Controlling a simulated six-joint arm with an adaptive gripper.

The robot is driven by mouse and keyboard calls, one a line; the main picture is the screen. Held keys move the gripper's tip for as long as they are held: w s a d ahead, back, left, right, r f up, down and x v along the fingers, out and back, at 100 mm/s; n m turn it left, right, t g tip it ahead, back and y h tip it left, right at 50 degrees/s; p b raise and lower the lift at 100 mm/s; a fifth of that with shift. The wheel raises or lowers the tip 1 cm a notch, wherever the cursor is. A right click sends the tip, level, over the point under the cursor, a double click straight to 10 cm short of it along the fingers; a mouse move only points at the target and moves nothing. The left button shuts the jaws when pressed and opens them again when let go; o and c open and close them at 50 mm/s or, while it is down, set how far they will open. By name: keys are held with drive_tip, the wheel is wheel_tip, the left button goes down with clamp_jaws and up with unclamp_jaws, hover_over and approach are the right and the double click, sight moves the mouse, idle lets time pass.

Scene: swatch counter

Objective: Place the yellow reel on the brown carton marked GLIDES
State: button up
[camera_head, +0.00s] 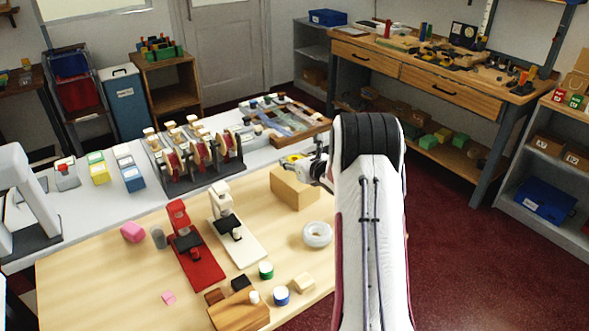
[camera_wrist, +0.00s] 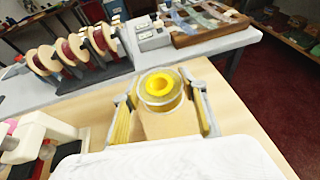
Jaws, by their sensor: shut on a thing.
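The yellow reel (camera_head: 294,158) is at the top of the brown carton (camera_head: 294,189). In the wrist view the yellow reel (camera_wrist: 161,88) sits between the two fingers of my gripper (camera_wrist: 161,97), with its yellow core facing up. My gripper (camera_head: 305,163) is shut on it. The brown carton (camera_wrist: 168,124) lies directly below the reel in that view. I cannot tell whether the reel touches the carton's top. No marking on the carton can be read. My arm hides the carton's right surroundings in the head view.
A white ring-shaped roll (camera_head: 317,234) lies in front of the carton. A white stand (camera_head: 235,230) and a red stand (camera_head: 194,255) are to the left. A rack of reels (camera_head: 195,158) and a swatch tray (camera_head: 288,121) stand behind on the grey counter.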

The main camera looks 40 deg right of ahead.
drive_tip(key=shift+f, duration=1.6)
drive_tip(key=shift+f, duration=0.1)
drive_tip(key=o, duration=1)
drive_tip(key=shift+o, duration=0.2)
drive_tip(key=v, duration=1.2)
drive_tip(key=shift+r, duration=0.3)
